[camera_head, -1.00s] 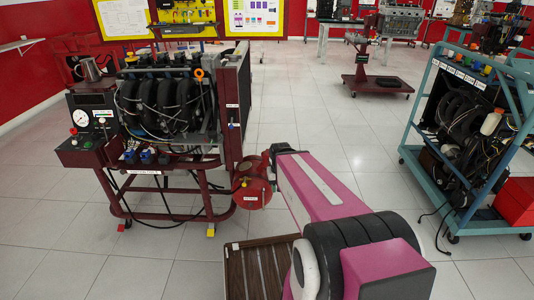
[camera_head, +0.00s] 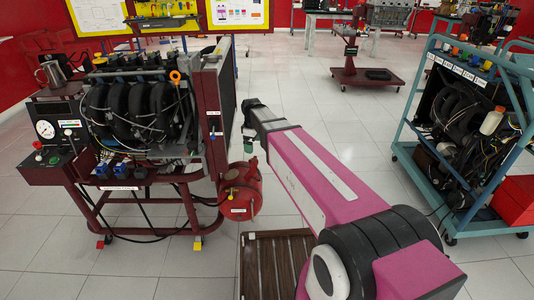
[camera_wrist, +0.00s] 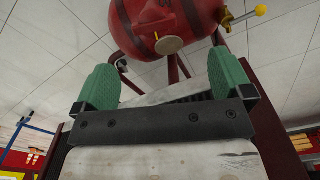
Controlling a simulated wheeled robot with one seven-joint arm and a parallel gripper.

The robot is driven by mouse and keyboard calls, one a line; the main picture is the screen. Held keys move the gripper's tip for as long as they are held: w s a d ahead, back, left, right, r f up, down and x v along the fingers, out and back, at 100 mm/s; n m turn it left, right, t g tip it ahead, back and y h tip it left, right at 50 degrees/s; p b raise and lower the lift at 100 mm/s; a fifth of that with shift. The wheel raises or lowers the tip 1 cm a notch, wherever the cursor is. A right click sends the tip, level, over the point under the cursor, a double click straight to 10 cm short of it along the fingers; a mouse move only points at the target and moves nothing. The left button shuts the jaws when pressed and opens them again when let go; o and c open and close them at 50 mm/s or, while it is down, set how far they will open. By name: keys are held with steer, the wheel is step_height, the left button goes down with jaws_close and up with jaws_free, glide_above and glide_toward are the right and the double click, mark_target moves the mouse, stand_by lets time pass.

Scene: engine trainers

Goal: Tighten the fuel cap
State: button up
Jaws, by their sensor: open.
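The red fuel tank (camera_head: 241,186) hangs on the right end of the engine stand, with a white label on its front. In the wrist view the tank (camera_wrist: 160,18) is at the top, beyond my fingers. A round tan disc (camera_wrist: 169,45) is on its surface; I cannot tell whether it is the fuel cap. My gripper (camera_head: 251,148) is just above and to the right of the tank in the head view. Its green fingers (camera_wrist: 164,80) are wide apart with nothing between them, and apart from the tank.
The engine stand (camera_head: 130,190) with its gauge panel is at left. A yellow-knobbed valve (camera_wrist: 245,16) sticks out of the tank. A slatted brown platform (camera_head: 275,262) is below my arm. A blue trolley (camera_head: 408,130) stands at right. Open tiled floor lies between.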

mark_target(253, 160)
steer(key=shift+n, duration=0.3)
steer(key=f, duration=0.7)
steer(key=w+f, duration=0.1)
steer(key=f, duration=0.2)
steer(key=shift+w+a+f, duration=0.1)
steer(key=shift+f, duration=0.05)
steer(key=c, duration=0.9)
